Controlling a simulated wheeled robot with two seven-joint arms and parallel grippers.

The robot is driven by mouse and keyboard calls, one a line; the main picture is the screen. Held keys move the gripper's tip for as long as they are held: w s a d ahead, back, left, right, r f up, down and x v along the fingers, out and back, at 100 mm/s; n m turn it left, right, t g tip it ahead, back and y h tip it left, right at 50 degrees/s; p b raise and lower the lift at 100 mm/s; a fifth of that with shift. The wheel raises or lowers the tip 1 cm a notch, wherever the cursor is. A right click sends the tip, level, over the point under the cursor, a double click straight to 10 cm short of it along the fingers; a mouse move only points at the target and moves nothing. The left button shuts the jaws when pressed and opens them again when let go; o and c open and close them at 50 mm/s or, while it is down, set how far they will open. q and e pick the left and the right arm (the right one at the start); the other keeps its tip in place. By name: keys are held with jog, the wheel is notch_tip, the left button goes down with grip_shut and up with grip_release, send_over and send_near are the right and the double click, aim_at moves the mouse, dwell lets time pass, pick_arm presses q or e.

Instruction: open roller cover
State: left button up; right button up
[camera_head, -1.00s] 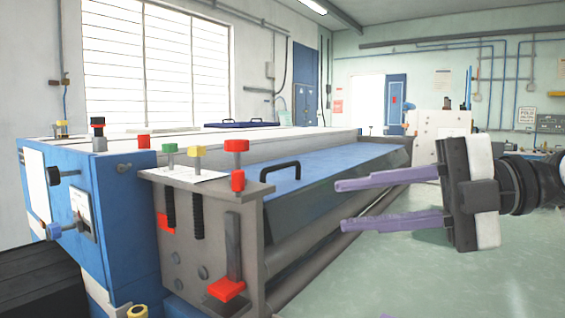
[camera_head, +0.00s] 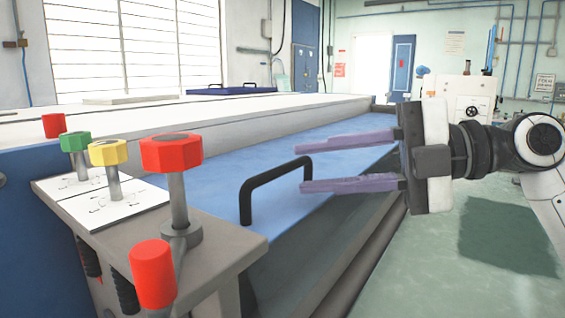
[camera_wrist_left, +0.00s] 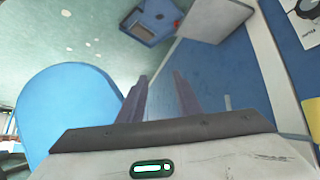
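The roller cover (camera_head: 222,170) is a long blue panel along the machine's front side, lying closed. A black bar handle (camera_head: 268,183) stands up near its close end. My right gripper (camera_head: 302,167) is open, its two purple fingers pointing left, above the cover and just right of the handle.
Close on the left, red (camera_head: 171,153), yellow (camera_head: 108,152) and green (camera_head: 75,142) knobs stand on the machine's grey end bracket (camera_head: 215,250). A second red knob (camera_head: 153,272) sits lower. Green floor (camera_head: 470,255) is clear on the right.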

aim_at(288, 170)
jog(key=x, duration=0.5)
jog(key=shift+w+a+p, duration=0.1)
jog(key=shift+w+p, duration=0.1)
jog(key=shift+p, duration=0.15)
grip_shut()
